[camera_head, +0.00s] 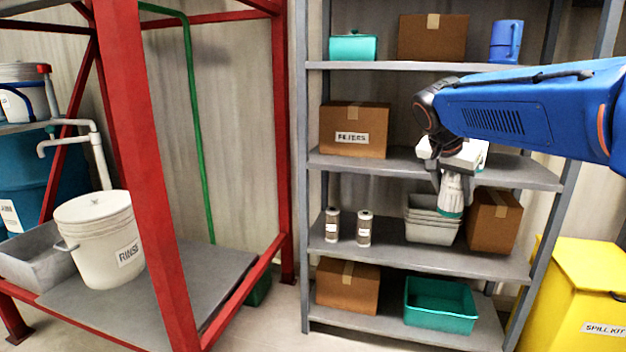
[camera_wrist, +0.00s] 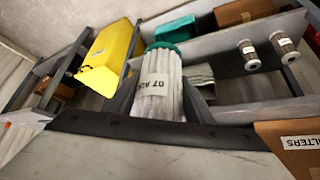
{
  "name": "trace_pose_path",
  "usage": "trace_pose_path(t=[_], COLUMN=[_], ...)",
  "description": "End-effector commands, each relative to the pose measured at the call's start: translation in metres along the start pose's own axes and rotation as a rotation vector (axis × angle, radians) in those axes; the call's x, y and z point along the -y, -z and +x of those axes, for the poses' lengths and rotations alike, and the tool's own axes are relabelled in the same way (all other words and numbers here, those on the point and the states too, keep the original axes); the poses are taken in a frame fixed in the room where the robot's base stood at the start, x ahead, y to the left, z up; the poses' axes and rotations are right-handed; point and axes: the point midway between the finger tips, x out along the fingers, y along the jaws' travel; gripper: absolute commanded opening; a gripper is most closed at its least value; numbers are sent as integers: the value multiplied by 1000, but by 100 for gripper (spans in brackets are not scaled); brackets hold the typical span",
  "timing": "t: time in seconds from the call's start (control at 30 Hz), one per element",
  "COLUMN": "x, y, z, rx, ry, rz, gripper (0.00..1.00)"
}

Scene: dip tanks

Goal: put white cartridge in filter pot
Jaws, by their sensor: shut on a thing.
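The white cartridge (camera_head: 455,192) is pleated, with a green end cap at its lower end. My gripper (camera_head: 452,174) is shut on its upper part and holds it hanging nearly upright in front of the shelf rack, above the grey bins. In the wrist view the cartridge (camera_wrist: 158,90) shows with a printed label and its green end at the top of the picture.
The grey rack (camera_head: 440,250) holds a FILTERS box (camera_head: 355,130), two small brown-grey cartridges (camera_head: 348,228), grey bins (camera_head: 430,222) and a teal bin (camera_head: 440,312). A yellow spill kit (camera_head: 585,285) stands right. A RINSE bucket (camera_head: 100,240) stands left behind a red frame post (camera_head: 150,170).

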Motion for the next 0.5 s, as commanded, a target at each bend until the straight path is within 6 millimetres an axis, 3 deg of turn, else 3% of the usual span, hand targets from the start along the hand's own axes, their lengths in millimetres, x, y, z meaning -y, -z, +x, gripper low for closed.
trace_pose_path(t=[0.33, 0.5], x=[34, 63], y=[5, 4], z=[58, 110], rx=[2, 4], ry=[20, 46], rz=[-36, -80], gripper=[20, 20])
